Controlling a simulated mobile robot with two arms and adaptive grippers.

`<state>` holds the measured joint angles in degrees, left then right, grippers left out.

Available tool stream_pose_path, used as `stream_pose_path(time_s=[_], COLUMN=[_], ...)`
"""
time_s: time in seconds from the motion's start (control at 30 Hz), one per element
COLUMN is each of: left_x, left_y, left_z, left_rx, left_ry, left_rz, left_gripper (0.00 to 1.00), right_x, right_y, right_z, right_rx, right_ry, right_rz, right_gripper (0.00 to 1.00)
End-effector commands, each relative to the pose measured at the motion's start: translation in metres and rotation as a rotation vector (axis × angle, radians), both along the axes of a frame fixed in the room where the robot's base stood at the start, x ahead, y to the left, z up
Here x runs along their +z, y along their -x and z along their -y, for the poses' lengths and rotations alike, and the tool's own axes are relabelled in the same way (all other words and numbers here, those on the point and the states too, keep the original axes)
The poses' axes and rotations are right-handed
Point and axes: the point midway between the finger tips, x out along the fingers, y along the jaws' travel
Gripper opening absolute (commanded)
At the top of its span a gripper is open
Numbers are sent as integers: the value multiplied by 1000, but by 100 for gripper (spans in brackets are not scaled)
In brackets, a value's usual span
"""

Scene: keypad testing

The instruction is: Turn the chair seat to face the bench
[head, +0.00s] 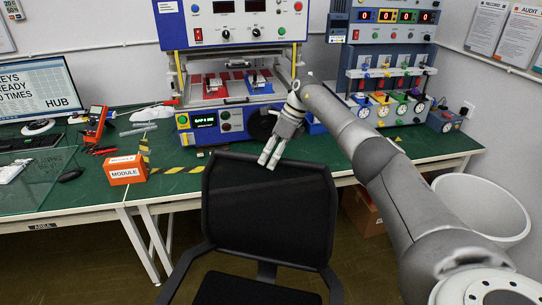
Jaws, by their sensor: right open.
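The black office chair stands in front of the bench. Its mesh backrest (265,212) is between the bench and the seat (250,291), with the backrest's rear toward the bench. The seat shows only partly at the bottom edge, with armrests on both sides. The green-topped bench (185,184) runs across the view behind the chair. My right gripper (269,161) is open, fingers pointing down, at the top edge of the backrest. I cannot tell whether it touches the backrest. Nothing shows between its fingers. My left gripper is not in view.
A blue-framed test machine (235,30) stands on the bench behind my right gripper. An orange module box (125,170) sits near the bench's front edge. A white bin (480,208) stands at right. Brown floor shows left of the chair.

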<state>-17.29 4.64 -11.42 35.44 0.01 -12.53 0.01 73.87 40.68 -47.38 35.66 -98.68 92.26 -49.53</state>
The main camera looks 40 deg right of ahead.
Motion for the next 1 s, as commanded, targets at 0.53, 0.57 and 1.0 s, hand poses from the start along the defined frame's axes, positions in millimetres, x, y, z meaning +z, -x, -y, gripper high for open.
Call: stream_pose_path(time_s=[0.53,0.57,1.0], left_x=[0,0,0], left_y=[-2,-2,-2], left_z=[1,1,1], left_rx=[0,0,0], left_ry=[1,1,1], left_rz=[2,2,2], left_gripper=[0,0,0], right_x=[87,90,108], right_y=[15,15,19], right_z=[37,38,46], right_rx=[-2,-2,1], right_ry=[-1,-1,0], right_rz=[3,3,-1], right_gripper=[46,46,46])
